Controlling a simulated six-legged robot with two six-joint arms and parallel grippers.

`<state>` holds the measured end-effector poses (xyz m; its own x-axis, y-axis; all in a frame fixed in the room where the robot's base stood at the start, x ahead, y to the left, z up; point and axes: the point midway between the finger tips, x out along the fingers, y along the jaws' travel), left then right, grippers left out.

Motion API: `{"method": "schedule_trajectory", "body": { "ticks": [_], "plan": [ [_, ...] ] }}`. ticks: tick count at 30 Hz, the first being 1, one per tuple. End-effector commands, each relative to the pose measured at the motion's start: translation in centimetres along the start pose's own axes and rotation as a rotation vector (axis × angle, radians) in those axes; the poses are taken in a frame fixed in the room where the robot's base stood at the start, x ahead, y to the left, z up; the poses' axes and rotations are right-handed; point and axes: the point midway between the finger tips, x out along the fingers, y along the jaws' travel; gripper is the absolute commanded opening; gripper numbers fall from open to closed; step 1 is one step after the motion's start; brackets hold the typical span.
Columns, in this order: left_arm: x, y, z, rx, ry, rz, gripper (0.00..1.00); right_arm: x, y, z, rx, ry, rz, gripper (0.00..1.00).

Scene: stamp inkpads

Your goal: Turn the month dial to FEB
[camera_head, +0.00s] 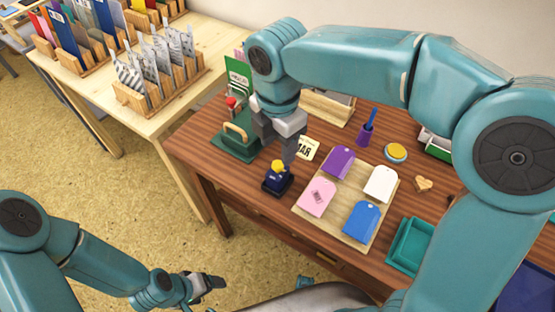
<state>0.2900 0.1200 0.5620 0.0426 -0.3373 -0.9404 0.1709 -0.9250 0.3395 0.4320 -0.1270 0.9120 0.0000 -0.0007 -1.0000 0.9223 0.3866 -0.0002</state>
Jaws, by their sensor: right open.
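A small cream month card (307,149) with dark letters that seem to read MAR, seen at an angle, stands on the brown desk just right of my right gripper. The dial it belongs to is mostly hidden behind that gripper, so I cannot make out a knob. My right gripper (284,148) is open and points down at the desk, close to the card; I cannot tell whether it touches anything. My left gripper (208,284) is low at the front, away from the desk, and its jaw opening is unclear.
A navy stamp (277,178) with a yellow knob stands just below my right gripper. A green press (235,142) is to its left. A wooden board (335,222) with several coloured tags lies to the right, with a teal tray (411,246) beyond.

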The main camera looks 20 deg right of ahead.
Motion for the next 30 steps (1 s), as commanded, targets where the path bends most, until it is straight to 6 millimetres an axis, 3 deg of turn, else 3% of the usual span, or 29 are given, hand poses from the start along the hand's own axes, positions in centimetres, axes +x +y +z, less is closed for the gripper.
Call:
{"method": "schedule_trajectory", "body": {
  "ticks": [3, 7, 20, 25, 30],
  "plan": [
    [0.8, -0.3, 0.0, 0.000, 0.000, 0.000, 0.79, 2.7, 0.0, 0.1, 0.000, 0.000, -0.003, 0.53],
    [1.1, -0.4, 0.0, 0.000, 0.000, 0.000, 0.79, 4.5, 0.2, 0.1, 0.001, 0.001, -0.002, 0.53],
    [1.2, -0.4, 0.0, 0.000, 0.000, 0.000, 0.79, 5.6, 0.4, 0.3, 0.000, 0.000, 0.001, 0.53],
    [1.2, -0.4, 0.0, 0.000, 0.000, 0.000, 0.79, 5.6, 0.4, 0.3, 0.001, 0.000, 0.001, 0.01],
    [1.2, -0.4, 0.0, 0.000, 0.000, 0.000, 0.79, 5.6, 0.4, 0.3, 0.003, 0.000, 0.001, 0.00]
  ]
}}
